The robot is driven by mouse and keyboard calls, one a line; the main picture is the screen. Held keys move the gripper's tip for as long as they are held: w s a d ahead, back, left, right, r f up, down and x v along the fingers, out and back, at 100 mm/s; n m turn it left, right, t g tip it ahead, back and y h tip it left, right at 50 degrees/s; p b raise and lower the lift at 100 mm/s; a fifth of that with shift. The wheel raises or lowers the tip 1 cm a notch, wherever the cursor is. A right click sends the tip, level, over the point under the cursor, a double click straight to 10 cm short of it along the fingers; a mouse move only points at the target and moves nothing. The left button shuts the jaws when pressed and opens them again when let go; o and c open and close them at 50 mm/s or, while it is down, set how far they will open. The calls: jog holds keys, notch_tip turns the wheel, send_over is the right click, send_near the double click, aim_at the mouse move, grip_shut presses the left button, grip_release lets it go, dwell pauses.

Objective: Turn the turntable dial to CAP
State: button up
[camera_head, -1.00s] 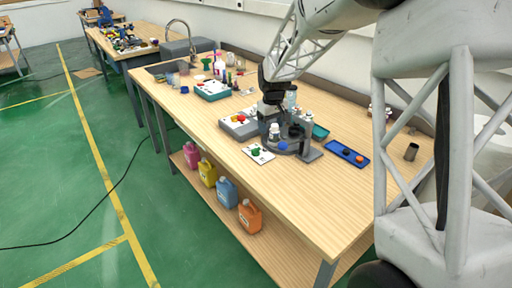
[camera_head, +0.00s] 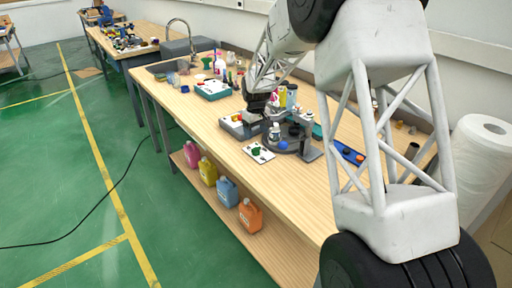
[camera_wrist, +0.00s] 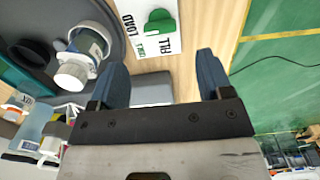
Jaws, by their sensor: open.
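The dial is a green knob (camera_wrist: 160,22) on a white card (camera_wrist: 137,10) in the wrist view. In the head view my gripper's fingertips are hard to make out.
A small white-capped bottle (camera_wrist: 86,58) stands on the turntable, close to my left-hand finger in the wrist view. A grey box with coloured buttons (camera_head: 236,125) stands left of the turntable. A blue tray (camera_head: 348,153) lies to the right. The table's front right is clear.

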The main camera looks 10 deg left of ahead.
aim_at(256, 148)
jog(key=shift+f, duration=0.1)
jog(key=shift+f, duration=3.8)
jog(key=c, duration=0.9)
